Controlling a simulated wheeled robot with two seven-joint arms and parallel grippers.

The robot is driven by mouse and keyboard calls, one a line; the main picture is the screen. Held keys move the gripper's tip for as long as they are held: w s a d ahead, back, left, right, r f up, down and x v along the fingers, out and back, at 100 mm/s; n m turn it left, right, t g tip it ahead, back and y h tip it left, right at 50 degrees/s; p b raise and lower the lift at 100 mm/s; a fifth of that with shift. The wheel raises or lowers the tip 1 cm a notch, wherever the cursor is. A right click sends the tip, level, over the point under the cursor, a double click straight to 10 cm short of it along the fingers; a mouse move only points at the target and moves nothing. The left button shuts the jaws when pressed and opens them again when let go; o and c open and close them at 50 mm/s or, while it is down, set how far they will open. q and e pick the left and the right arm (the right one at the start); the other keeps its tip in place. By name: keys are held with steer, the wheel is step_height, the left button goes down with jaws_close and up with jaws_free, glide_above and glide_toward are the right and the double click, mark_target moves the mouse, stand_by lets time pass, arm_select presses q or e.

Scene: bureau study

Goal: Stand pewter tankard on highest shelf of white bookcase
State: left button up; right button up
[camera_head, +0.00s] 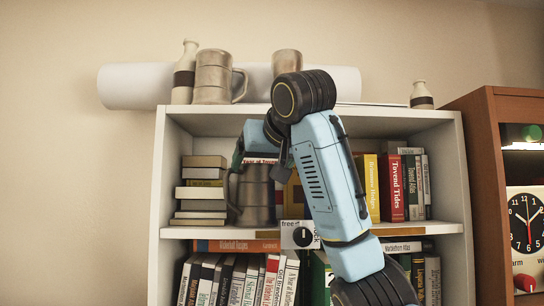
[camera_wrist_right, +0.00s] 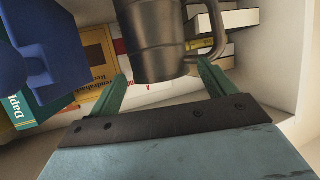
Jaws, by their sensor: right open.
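A dark grey metal tankard (camera_head: 256,196) stands upright on the shelf below the bookcase's top, its handle toward the book stack at left. My right gripper (camera_head: 262,158) reaches in at the tankard's upper part, and my arm hides part of the area. In the right wrist view the tankard (camera_wrist_right: 165,40) sits between the two green fingers (camera_wrist_right: 163,85), which are open, one on each side. I cannot tell whether they touch it. Two similar tankards, one (camera_head: 213,77) and another (camera_head: 287,63), stand on top of the white bookcase (camera_head: 160,200). My left gripper is not in view.
A stoneware bottle (camera_head: 184,75), a white roll (camera_head: 130,86) and a small bottle (camera_head: 421,95) are also on top. A book stack (camera_head: 203,185) stands left of the tankard, upright books (camera_head: 391,187) to the right. A brown cabinet (camera_head: 488,180) adjoins at right.

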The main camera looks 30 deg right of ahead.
steer(key=b+v, duration=0.2)
steer(key=v, duration=0.2)
steer(key=shift+s+d+f, duration=0.15)
steer(key=shift+d, duration=0.05)
steer(key=b+v, duration=0.1)
steer(key=v, duration=0.2)
steer(key=shift+a, duration=0.15)
